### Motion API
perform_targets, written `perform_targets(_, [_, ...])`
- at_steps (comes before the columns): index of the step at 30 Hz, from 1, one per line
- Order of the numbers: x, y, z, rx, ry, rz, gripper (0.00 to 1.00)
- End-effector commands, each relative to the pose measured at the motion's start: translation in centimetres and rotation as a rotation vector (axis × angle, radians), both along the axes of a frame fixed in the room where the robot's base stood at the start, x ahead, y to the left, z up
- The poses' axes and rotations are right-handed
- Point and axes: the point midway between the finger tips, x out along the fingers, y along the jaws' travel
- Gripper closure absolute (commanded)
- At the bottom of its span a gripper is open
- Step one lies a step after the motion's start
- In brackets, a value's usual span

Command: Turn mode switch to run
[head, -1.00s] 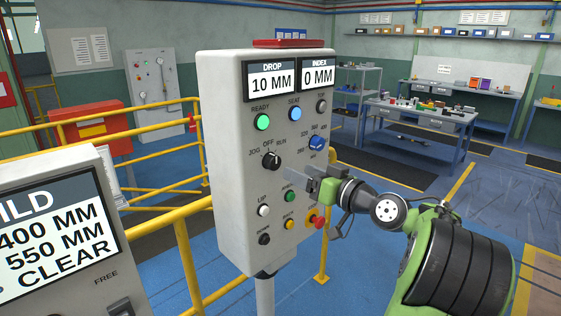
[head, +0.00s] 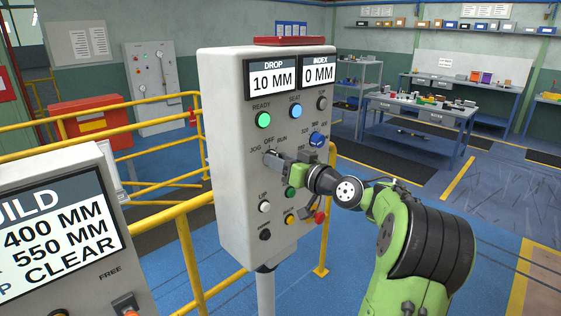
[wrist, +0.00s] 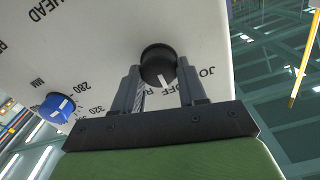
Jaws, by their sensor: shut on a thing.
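The mode switch is a black round knob (wrist: 158,60) on the grey control panel (head: 222,190), below the labels JOG, OFF and RUN. My gripper (head: 271,157) is at the knob. In the wrist view its two dark fingers (wrist: 160,84) stand one on each side of the knob and are shut on it. The knob's white mark points roughly at the OFF label, which the fingers partly hide.
A blue selector knob (head: 318,140) sits right of the gripper. Yellow railing (head: 180,213) runs behind the panel. Another display box (head: 75,235) stands front left.

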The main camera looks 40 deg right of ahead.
Motion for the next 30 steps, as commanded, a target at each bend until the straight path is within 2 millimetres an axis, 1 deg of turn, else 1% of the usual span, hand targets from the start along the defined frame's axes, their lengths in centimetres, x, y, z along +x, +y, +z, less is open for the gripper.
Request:
perform_targets(8, [-0.02,-0.02,0.02,0.018,0.001,-0.001,0.89])
perform_targets(14, [0.00,-0.02,0.10,0.098,0.003,0.001,0.89])
perform_targets(20, [0.01,-0.12,0.13,0.249,0.007,0.000,0.89])
perform_targets(30, [0.00,-0.21,0.13,0.556,0.017,0.000,0.89])
